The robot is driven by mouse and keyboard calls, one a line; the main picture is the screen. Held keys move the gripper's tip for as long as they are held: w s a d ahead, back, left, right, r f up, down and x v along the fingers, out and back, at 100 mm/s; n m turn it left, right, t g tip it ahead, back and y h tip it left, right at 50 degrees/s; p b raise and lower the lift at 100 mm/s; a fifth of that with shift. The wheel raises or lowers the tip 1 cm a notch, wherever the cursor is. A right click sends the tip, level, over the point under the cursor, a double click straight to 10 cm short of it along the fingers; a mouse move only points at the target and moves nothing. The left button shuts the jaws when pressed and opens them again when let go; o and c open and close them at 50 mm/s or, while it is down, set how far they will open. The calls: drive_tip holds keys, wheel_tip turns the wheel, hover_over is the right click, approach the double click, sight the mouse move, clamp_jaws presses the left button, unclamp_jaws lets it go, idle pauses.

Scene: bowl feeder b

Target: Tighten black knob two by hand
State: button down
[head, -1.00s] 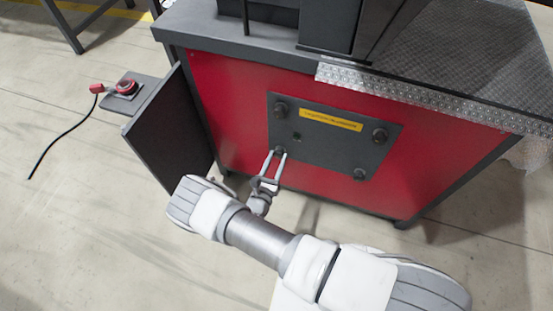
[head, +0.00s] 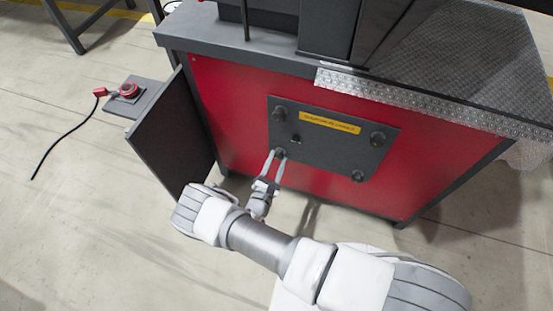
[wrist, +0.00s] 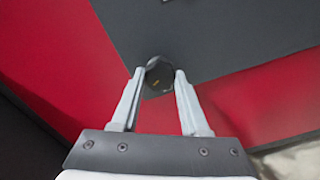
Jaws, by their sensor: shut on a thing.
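Several black knobs sit at the corners of a dark grey panel (head: 325,158) on the red machine front. My gripper (head: 278,154) is at the lower-left black knob (head: 281,152), its two fingers shut on the knob's sides. In the wrist view my gripper (wrist: 160,74) has one finger on each side of this round black knob (wrist: 158,78). The fingers partly hide its edges. The other knobs are at the upper left (head: 279,114), upper right (head: 377,139) and lower right (head: 358,176). I see no numbers on the knobs.
A yellow label (head: 331,123) is at the panel's top. An open dark door (head: 168,135) stands left of my gripper. A red button box (head: 125,92) with a cable is beyond it. The floor in front is clear.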

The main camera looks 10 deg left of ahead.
drive_tip(key=m+p, duration=0.1)
drive_tip(key=m, duration=0.3)
drive_tip(key=shift+m+p, duration=1.1)
drive_tip(key=shift+m, duration=1.5)
drive_tip(key=shift+c, duration=2)
unclamp_jaws()
drive_tip(key=shift+s, duration=0.15)
drive_tip(key=s+a+p, duration=0.1)
drive_tip(key=s+p, duration=0.2)
drive_tip(key=s, duration=1.4)
drive_tip(key=shift+a, duration=0.15)
